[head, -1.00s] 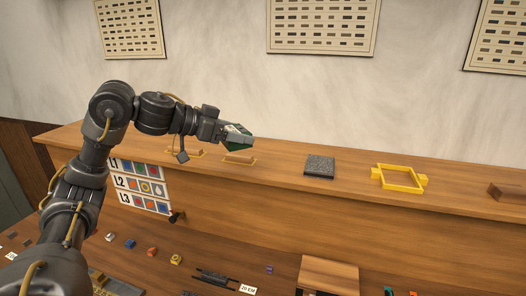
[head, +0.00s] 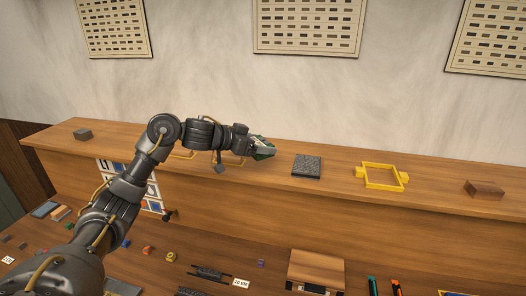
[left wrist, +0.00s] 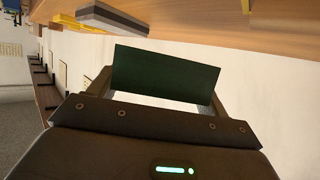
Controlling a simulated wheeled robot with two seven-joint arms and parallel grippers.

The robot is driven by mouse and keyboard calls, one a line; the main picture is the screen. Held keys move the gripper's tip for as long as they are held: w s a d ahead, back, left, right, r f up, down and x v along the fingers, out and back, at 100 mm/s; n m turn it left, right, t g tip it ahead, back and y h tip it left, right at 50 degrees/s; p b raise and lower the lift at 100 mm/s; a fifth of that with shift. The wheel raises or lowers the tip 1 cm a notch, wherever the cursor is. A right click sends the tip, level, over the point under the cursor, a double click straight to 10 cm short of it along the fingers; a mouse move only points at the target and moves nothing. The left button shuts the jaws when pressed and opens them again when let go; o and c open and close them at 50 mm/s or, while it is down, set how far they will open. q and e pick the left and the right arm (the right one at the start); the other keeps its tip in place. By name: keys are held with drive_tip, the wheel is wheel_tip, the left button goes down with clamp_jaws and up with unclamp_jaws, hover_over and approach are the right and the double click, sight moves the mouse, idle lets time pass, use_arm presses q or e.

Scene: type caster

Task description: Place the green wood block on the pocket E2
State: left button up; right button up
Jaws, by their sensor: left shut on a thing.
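My left gripper (head: 262,148) is shut on the green wood block (head: 266,153) and holds it over the upper shelf, left of the dark grey stone slab. In the left wrist view the green block (left wrist: 165,75) spans between the two fingers. In the head view the gripper hides most of the block. My right gripper is not in view.
The upper shelf (head: 330,195) carries the grey slab (head: 307,165), a yellow square frame (head: 381,177), a brown block (head: 485,189) and a small dark block (head: 83,134). Below, the desk holds a wooden box (head: 316,268) and several small coloured pieces. Type charts hang on the wall.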

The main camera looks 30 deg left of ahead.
sight(263, 165)
use_arm(q)
drive_tip(key=shift+w+d+f, duration=0.15)
drive_tip(key=shift+w+f, duration=0.2)
drive_tip(key=shift+f, duration=0.1)
drive_tip(key=shift+w+d+f, duration=0.1)
drive_tip(key=shift+w+f, duration=0.05)
drive_tip(key=shift+f, duration=0.05)
drive_tip(key=f+p, duration=0.2)
drive_tip(key=f, duration=0.1)
drive_tip(key=shift+w+d, duration=0.1)
drive_tip(key=shift+w, duration=0.1)
drive_tip(key=shift+f, duration=0.3)
drive_tip(key=shift+f, duration=0.1)
drive_tip(key=o, duration=1)
drive_tip(key=shift+o, duration=0.2)
